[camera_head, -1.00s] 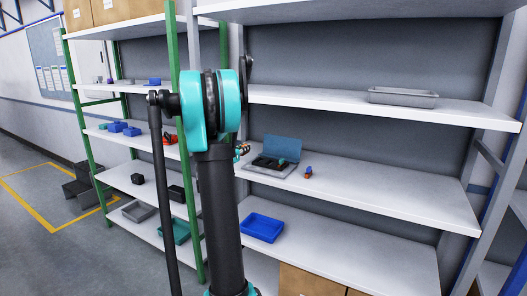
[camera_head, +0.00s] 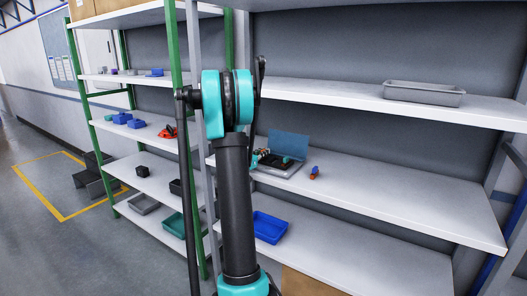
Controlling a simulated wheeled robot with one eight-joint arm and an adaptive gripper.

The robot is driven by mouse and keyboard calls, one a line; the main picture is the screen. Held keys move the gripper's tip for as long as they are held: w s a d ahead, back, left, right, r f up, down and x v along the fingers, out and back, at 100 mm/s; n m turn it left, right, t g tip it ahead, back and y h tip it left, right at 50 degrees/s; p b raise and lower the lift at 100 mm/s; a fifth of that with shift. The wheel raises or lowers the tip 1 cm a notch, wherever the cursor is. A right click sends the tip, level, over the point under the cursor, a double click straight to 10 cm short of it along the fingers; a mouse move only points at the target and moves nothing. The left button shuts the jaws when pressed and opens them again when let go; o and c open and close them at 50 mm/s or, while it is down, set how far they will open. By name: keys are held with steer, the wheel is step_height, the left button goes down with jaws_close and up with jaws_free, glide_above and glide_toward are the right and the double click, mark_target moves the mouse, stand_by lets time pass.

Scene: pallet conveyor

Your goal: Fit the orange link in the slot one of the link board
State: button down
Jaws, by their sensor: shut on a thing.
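The link board (camera_head: 279,170) is a grey tray with a dark insert and teal parts on it, and a blue-grey panel (camera_head: 289,145) stands behind it. It sits on the middle shelf, just right of my arm. My gripper (camera_head: 260,158) shows small and partly hidden behind my arm, at the board's left side. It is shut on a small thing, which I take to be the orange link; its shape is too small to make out. I cannot tell whether it touches the board. The slots cannot be told apart here.
A small orange-and-blue piece (camera_head: 314,172) stands right of the board. The shelf (camera_head: 400,205) further right is clear. A grey tray (camera_head: 424,94) is on the shelf above and a blue tray (camera_head: 269,227) below. A green-posted rack (camera_head: 173,120) stands left.

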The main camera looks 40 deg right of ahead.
steer(key=shift+f, duration=0.3)
steer(key=c, duration=1.5)
jaws_free()
steer(key=v, duration=1.2)
steer(key=s+a+f+n+y, duration=0.4)
steer(key=s+a, duration=0.4)
steer(key=a, duration=0.2)
steer(key=s+a+f+n+g+y, duration=0.1)
steer(key=s+a+f+n+y, duration=0.4)
steer(key=a, duration=0.6)
steer(key=s+a+f+n+g+y, duration=0.1)
steer(key=s+a+f+n+y, duration=0.3)
steer(key=s+a+f+y, duration=0.3)
steer(key=shift+s+a+f+n, duration=0.15)
steer(key=shift+s+a+f, duration=0.1)
steer(key=shift+s+a, duration=0.8)
steer(key=shift+s+a+f+n, duration=0.15)
steer(key=shift+s+a+f, duration=0.1)
steer(key=shift+s+a, duration=0.8)
